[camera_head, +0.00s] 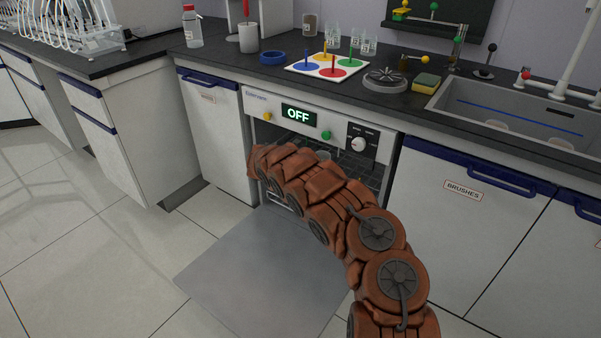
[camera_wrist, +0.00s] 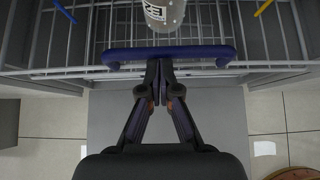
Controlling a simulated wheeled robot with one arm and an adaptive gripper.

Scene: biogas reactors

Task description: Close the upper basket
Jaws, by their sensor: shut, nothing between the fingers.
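A wire basket (camera_wrist: 100,20) with a blue front handle (camera_wrist: 170,52) shows in the wrist view; I take it to be the upper basket. My gripper (camera_wrist: 160,75) is shut and empty, its fingertips at the middle of the handle's front side; I cannot tell if they touch it. The washer (camera_head: 285,112) reads OFF in the head view, and its door (camera_head: 255,275) is folded down. A wire rack (camera_head: 375,170) shows partly inside its opening. My arm hides much of the opening and my gripper there, so how far the basket is out is unclear.
A labelled beaker (camera_wrist: 163,14) stands in the basket, with a blue rod (camera_wrist: 64,11) and a yellow rod (camera_wrist: 262,8) beside it. The counter above holds a coloured peg board (camera_head: 328,66) and a sponge (camera_head: 426,82). The floor (camera_head: 130,250) to the left is clear.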

